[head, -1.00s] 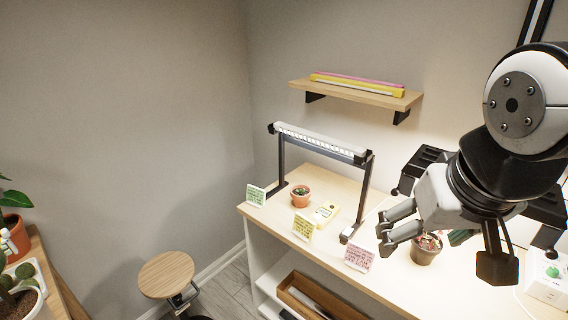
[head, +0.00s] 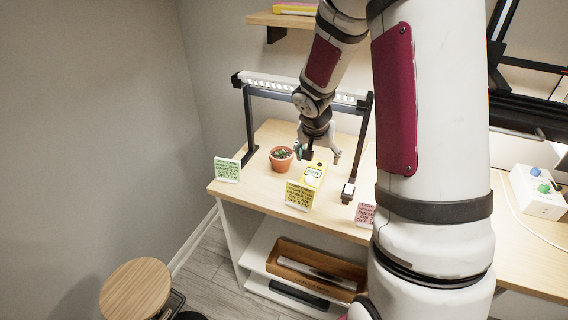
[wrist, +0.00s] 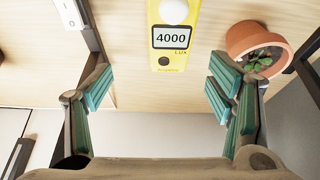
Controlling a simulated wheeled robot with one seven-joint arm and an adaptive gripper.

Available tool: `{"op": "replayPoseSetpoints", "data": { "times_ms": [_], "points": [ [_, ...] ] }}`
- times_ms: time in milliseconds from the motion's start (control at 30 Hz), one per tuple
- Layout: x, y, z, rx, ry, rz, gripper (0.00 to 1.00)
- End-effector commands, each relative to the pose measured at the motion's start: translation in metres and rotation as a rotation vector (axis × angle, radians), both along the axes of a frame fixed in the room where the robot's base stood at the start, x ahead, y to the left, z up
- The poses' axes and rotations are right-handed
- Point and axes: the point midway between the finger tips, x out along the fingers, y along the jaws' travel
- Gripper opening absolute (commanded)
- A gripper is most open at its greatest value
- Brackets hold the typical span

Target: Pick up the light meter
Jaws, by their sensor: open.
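The light meter (head: 314,173) is yellow and lies flat on the wooden bench, under the lamp frame. In the wrist view the light meter (wrist: 173,62) shows a display reading 4000 LUX and a white dome, cut off by the top edge. My gripper (head: 320,157) is open and empty, its fingers above the light meter in the head view. In the wrist view my gripper (wrist: 160,95) has its fingers spread wide, with the meter between and beyond them. The gripper does not visibly touch the meter.
A small potted plant (head: 281,158) stands close left of the meter; it also shows in the wrist view (wrist: 257,48). The lamp frame (head: 250,120) spans over the bench. Green (head: 227,169), yellow (head: 299,195) and pink (head: 365,213) cards stand along the front edge.

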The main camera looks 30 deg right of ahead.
Motion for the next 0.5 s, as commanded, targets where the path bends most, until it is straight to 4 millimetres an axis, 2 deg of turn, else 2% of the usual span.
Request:
{"op": "replayPoseSetpoints", "data": {
  "times_ms": [33, 500],
  "points": [
    [0.001, -0.003, -0.009, 0.007, 0.001, -0.011, 0.75],
    [0.015, -0.013, -0.054, 0.012, 0.0, -0.018, 0.75]
  ]
}}
